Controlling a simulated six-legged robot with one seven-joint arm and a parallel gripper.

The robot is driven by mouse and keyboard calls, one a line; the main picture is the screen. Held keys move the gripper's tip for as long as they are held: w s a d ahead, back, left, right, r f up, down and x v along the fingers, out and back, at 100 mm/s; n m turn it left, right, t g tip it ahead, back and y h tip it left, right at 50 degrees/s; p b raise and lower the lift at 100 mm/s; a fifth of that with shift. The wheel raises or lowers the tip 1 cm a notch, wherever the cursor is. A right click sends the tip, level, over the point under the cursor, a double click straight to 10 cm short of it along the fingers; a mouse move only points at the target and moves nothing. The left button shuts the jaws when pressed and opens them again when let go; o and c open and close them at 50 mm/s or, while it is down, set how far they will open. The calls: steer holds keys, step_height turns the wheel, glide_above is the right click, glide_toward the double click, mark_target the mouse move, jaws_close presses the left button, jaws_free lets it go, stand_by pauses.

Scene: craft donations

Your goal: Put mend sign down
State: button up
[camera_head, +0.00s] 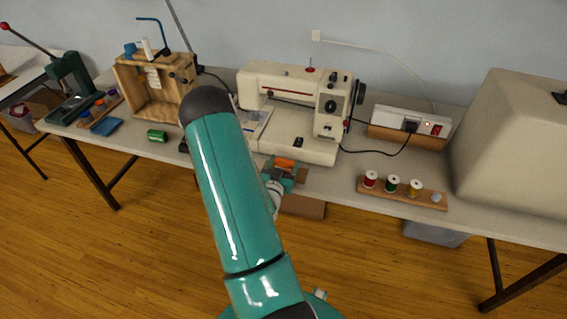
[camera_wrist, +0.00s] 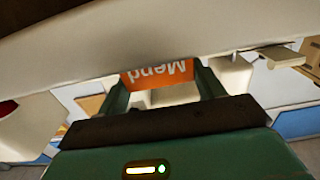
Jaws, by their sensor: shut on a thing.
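The mend sign (camera_wrist: 158,73) is an orange card with white "Mend" lettering, upside down in the wrist view. My gripper (camera_wrist: 163,92) is shut on it, with one green finger at each side. In the head view the sign (camera_head: 285,164) shows as a small orange patch between the fingers of my gripper (camera_head: 284,174). It is at the front edge of the table (camera_head: 335,180), just in front of the sewing machine (camera_head: 290,90). Whether the sign touches the table cannot be told.
A wooden rack with thread spools (camera_head: 402,192) lies to the right, near a power strip (camera_head: 410,122) and its cord. A wooden box (camera_head: 155,90) and a green spool-like object (camera_head: 157,135) stand left. A large beige cover (camera_head: 510,145) fills the right end.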

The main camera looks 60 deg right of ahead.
steer(key=shift+s+a, duration=0.1)
steer(key=shift+s, duration=0.05)
steer(key=o, duration=1)
steer(key=shift+f, duration=0.1)
steer(key=shift+c, duration=0.2)
steer(key=s+a, duration=0.1)
steer(key=a, duration=1)
steer(key=shift+s+a, duration=0.4)
steer(key=shift+r, duration=0.2)
